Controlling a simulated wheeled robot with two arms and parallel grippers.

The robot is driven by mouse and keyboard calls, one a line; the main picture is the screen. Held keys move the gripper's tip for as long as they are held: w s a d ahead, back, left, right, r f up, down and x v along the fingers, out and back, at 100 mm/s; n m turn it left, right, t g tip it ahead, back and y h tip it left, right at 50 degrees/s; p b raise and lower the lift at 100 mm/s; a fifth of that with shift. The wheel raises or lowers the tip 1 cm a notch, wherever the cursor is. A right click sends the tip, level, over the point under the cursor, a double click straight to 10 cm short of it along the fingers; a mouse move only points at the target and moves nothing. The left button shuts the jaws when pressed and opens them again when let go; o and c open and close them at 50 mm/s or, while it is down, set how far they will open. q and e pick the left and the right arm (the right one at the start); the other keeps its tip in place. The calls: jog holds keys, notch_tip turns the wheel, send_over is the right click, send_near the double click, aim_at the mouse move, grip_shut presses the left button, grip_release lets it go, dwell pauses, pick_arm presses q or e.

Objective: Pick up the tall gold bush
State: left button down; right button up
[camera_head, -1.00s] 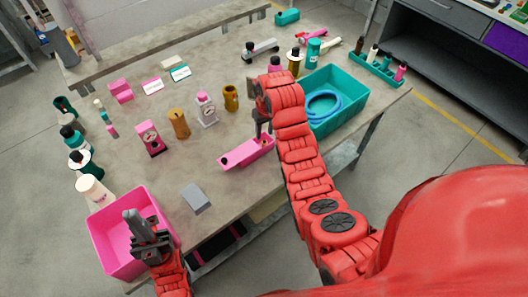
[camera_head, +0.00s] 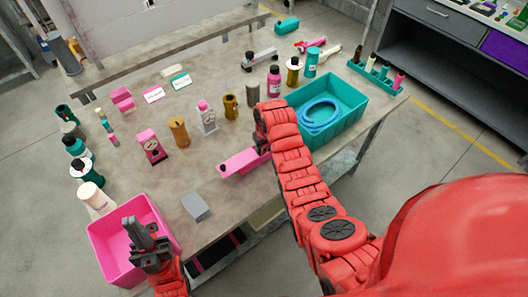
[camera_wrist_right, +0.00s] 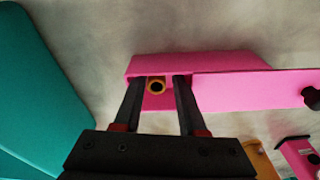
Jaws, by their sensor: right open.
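A small gold ring-shaped end with a dark hole, seemingly the gold bush (camera_wrist_right: 156,87), shows in the right wrist view at the pink holder (camera_wrist_right: 215,62). My right gripper (camera_wrist_right: 159,90) is open, with one finger on each side of the gold piece in that view. I cannot tell whether the fingers touch it, and its height is hidden. In the head view the pink holder (camera_head: 240,164) lies mid-table, its right end hidden behind my right gripper (camera_head: 264,145). My left gripper (camera_head: 144,234) is over the pink bin, with its jaw opening unclear.
A teal bin (camera_head: 345,97) with blue rings (camera_head: 320,115) stands right of my right arm. An orange-brown cylinder (camera_head: 179,132), a dark gold part (camera_head: 231,107) and a pink gauge (camera_head: 151,146) stand behind the holder. The pink bin (camera_head: 104,258) is at front left.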

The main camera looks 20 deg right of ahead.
grip_shut()
jog(key=shift+r, duration=0.1)
